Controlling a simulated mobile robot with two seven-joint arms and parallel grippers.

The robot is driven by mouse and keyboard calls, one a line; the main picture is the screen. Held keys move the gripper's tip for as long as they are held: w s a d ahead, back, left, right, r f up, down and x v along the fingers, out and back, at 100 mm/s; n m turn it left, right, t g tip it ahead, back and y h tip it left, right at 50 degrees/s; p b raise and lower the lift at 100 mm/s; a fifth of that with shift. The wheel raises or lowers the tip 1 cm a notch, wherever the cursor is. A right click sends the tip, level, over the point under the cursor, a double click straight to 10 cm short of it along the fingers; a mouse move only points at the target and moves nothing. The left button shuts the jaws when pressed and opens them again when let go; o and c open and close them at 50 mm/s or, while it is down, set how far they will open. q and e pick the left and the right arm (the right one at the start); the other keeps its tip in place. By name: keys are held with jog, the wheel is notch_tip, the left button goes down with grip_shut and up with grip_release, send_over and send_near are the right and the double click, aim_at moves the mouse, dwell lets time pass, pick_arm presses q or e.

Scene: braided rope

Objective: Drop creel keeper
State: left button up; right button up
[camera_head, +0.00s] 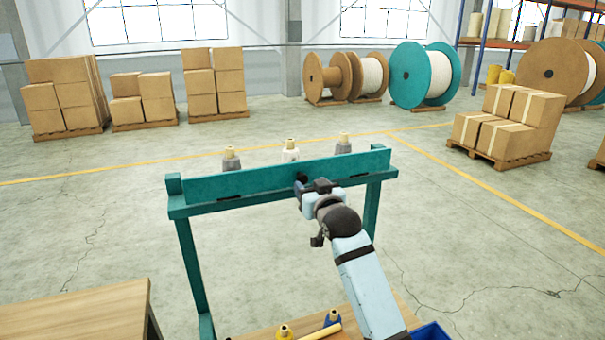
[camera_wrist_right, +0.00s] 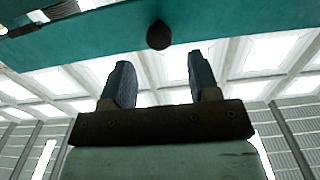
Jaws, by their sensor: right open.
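A teal creel frame (camera_head: 228,193) stands in front of me with a flat teal rail across its top. A dark round knob (camera_head: 301,177), which I take for the keeper's knob, sits on the rail's near face. It also shows in the right wrist view (camera_wrist_right: 159,35), beyond and between the fingertips. My right gripper (camera_head: 300,188) is at the rail, close to the knob. In the right wrist view my right gripper (camera_wrist_right: 160,75) has its two fingers wide apart with nothing between them. Contact with the knob cannot be told. My left gripper is not in view.
Grey bobbins (camera_head: 231,160) and a white bobbin (camera_head: 290,152) show behind the rail. Below are a yellow bobbin (camera_head: 284,332), a blue bobbin (camera_head: 332,318) and a blue bin (camera_head: 430,332). A wooden table (camera_head: 75,312) stands at left. Open floor lies beyond.

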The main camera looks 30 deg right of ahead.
aim_at(304, 179)
jog(key=p+x, duration=0.1)
jog(key=x, duration=0.4)
jog(key=shift+w, duration=0.4)
jog(key=shift+w+d, duration=0.15)
jog(key=shift+w, duration=0.05)
jog(key=shift+f, duration=0.1)
grip_shut()
